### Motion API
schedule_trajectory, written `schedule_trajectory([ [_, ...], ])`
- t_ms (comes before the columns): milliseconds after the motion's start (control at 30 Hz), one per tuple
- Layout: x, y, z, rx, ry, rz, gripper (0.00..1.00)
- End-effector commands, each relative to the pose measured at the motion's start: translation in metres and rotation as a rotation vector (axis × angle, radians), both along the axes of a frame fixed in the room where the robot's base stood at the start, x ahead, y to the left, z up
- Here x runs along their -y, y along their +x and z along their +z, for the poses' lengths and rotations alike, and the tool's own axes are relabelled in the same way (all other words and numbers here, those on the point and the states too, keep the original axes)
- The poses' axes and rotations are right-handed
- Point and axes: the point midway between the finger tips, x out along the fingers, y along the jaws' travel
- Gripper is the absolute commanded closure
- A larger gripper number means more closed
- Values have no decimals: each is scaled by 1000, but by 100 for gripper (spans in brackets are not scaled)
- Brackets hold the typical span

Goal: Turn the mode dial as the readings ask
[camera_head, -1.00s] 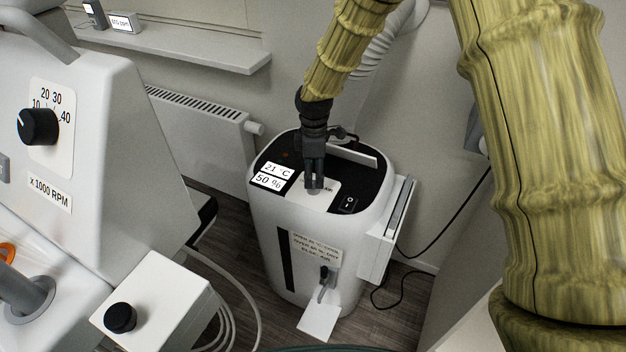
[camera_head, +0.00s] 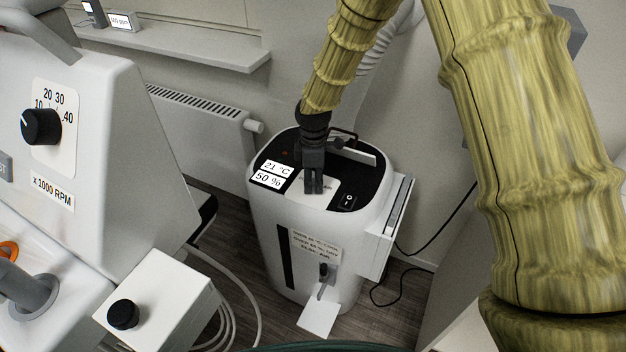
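A white appliance (camera_head: 268,232) with a black top stands on the floor in the middle. Two small displays on its top read 21 °C (camera_head: 277,169) and 50 % (camera_head: 268,180). A white dial plate (camera_head: 326,197) lies beside them, with lettering mostly hidden. My gripper (camera_head: 313,188) points down over this plate, its two fingers close together. The mode dial is hidden behind the fingertips, so I cannot tell its setting or whether they touch it. A notice (camera_head: 315,246) on the appliance's front is too small to read surely.
A black rocker switch (camera_head: 348,201) sits right of the dial plate, and a raised handle (camera_head: 345,150) behind it. A machine with an RPM knob (camera_head: 41,127) and a white box with a black knob (camera_head: 123,314) stand at left. A radiator (camera_head: 200,135) is behind.

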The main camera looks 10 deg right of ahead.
Motion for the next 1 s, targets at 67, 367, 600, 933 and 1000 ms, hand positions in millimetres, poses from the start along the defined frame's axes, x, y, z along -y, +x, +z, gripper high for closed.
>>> schedule_trajectory([
  [67, 0, 0, 0, 0, 0, 0, 90],
  [367, 0, 0, 1, 0, 0, -59, 90],
  [600, 0, 0, 2, 1, 1, -217, 90],
  [933, 0, 0, 2, 1, -1, -526, 90],
  [1000, 0, 0, 2, 1, 0, -593, 90],
])
